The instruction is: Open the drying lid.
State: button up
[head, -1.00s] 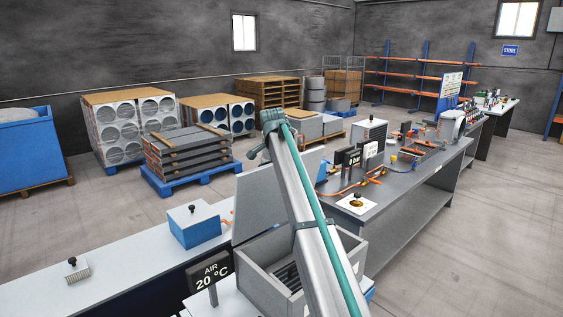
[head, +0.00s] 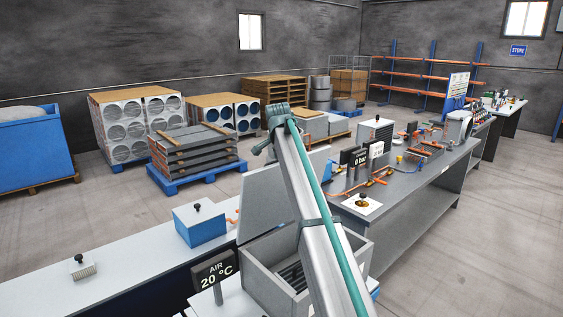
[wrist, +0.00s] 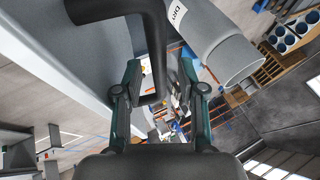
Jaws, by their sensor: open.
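The drying lid (head: 265,205) is a grey panel standing raised and tilted back at the rear of an open grey box (head: 262,290) in the head view. Dark slats show inside the box. In the wrist view the lid's grey face (wrist: 50,65) is on the left, with a black bar handle (wrist: 155,50) bent out from it. My gripper (wrist: 160,72) is open, with the handle's bar between its two fingers. I cannot tell whether either finger touches it. In the head view my arm crosses in front of the box, and the gripper is hidden.
A sign reading AIR 20 °C (head: 213,275) stands left of the box. A blue box with a black knob (head: 200,225) is on the white bench. A grey cylinder (wrist: 225,55) lies close beside the fingers in the wrist view. A bench with orange piping (head: 378,180) is at right.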

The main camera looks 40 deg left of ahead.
jog(key=v, duration=1)
